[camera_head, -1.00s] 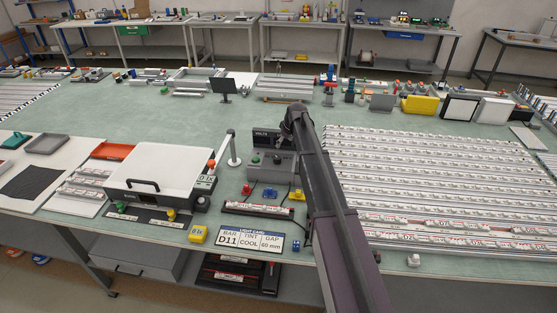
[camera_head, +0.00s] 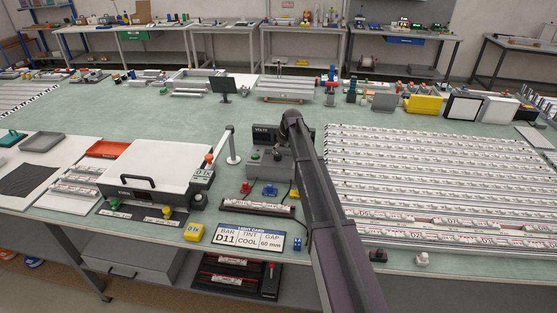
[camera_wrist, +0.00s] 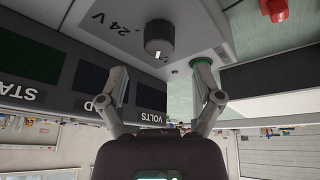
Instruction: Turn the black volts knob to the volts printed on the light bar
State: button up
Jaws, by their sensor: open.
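The black volts knob (camera_wrist: 159,36) is on the face of the grey supply box (camera_wrist: 205,28) in the wrist view. A small white mark shows on the knob's lower edge there. A "24 V" print stands beside it, upside down. My gripper (camera_wrist: 160,70) is open, its two fingers spread to either side below the knob, apart from it and empty. In the head view the box (camera_head: 262,168) is partly behind my arm, which hides the knob and gripper. A light bar (camera_head: 258,208) lies in front of the box; its print is too small to read.
A dark VOLTS display (camera_head: 262,129) stands behind the box. A green button (camera_head: 255,156) is on the box. A card (camera_head: 251,238) reading D11, COOL, 60 mm lies in front. The white-topped lightbox (camera_head: 155,170) is at left, racked bars (camera_head: 430,180) at right.

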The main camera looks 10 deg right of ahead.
aim_at(278, 154)
jog(key=shift+b+x, duration=2.1)
jog(key=shift+x, duration=0.5)
jog(key=c, duration=1.2)
